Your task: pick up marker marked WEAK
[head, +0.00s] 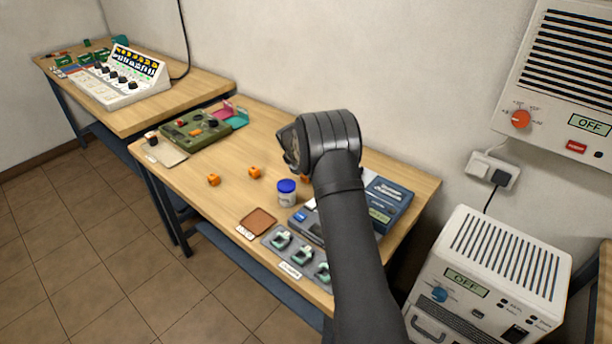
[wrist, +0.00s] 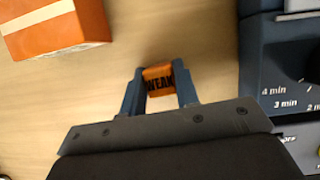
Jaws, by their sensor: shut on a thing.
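The marker marked WEAK (wrist: 158,80) is a small orange block with dark lettering, seen in the wrist view between the two fingers. My gripper (wrist: 160,88) is shut on it, one blue-grey finger on each side. I cannot tell whether the marker touches the table or is held just above it. In the head view my own arm hides the fingers. Two similar orange blocks stand on the table, a left one (head: 214,180) and a right one (head: 254,172). Part of another orange thing (head: 305,177) shows beside my arm.
A blue-lidded jar (head: 287,194), a brown pad (head: 258,222) and a grey tray with green clips (head: 279,240) are on the table's near side. A dark blue device (head: 390,204) stands right of my arm. In the wrist view, an orange box (wrist: 55,28) lies upper left.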

